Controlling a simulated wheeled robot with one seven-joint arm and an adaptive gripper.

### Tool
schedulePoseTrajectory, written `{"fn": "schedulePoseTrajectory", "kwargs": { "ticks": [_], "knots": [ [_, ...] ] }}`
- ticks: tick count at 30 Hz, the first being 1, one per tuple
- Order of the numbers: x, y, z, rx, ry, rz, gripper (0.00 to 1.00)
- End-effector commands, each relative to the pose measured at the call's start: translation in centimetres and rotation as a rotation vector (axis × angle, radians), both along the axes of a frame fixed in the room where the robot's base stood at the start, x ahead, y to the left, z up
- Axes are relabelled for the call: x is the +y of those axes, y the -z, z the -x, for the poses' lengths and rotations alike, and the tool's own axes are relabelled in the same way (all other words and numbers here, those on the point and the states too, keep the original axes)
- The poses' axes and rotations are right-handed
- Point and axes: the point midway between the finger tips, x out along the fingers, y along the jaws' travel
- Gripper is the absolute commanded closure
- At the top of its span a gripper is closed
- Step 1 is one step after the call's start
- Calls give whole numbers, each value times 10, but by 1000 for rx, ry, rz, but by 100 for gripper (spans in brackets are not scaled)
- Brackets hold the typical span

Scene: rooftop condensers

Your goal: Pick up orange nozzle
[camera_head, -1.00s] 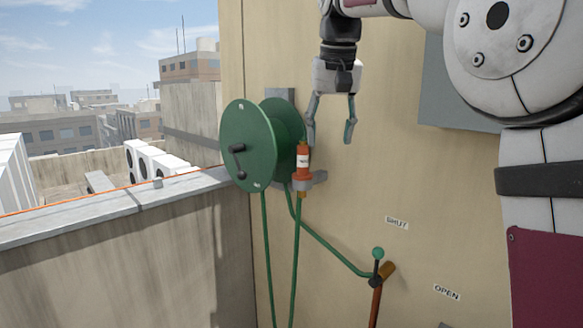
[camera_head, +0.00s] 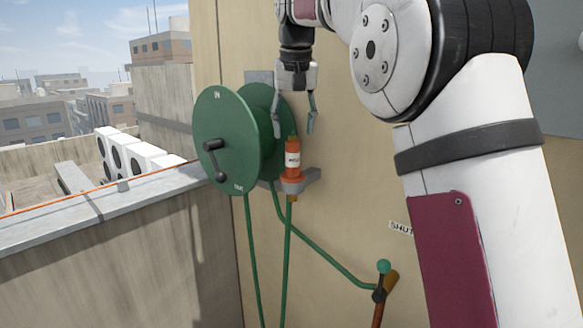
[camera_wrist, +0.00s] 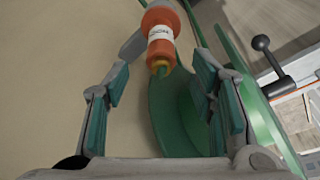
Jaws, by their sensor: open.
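The orange nozzle (camera_head: 292,160) with a white label stands upright in a grey wall bracket (camera_head: 299,184), right of the green hose reel. It also shows in the wrist view (camera_wrist: 161,36), at top centre beyond the fingertips and between their lines. My gripper (camera_head: 294,112) points down above the nozzle in the head view, its two fingers spread and empty. In the wrist view its teal-padded fingers (camera_wrist: 160,80) are wide apart.
The green hose reel (camera_head: 226,140) with a black crank handle stands close to the left. A green hose (camera_head: 322,248) runs to a valve with a green-knobbed lever (camera_head: 383,267). A concrete parapet (camera_head: 100,212) lies at left. The beige wall (camera_head: 345,180) is bare right of the nozzle.

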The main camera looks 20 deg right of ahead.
Motion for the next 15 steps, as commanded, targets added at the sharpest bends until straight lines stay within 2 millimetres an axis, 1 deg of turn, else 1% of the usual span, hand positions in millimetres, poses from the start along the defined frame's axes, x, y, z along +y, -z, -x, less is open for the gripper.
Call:
{"fn": "schedulePoseTrajectory", "kwargs": {
  "ticks": [1,3,6,15],
  "knots": [
    [0,10,-2,5,0,0,49],
    [-1,23,-5,4,0,0,49],
    [-2,36,-9,3,0,0,49],
    [-3,57,-14,4,0,0,49]
  ]
}}
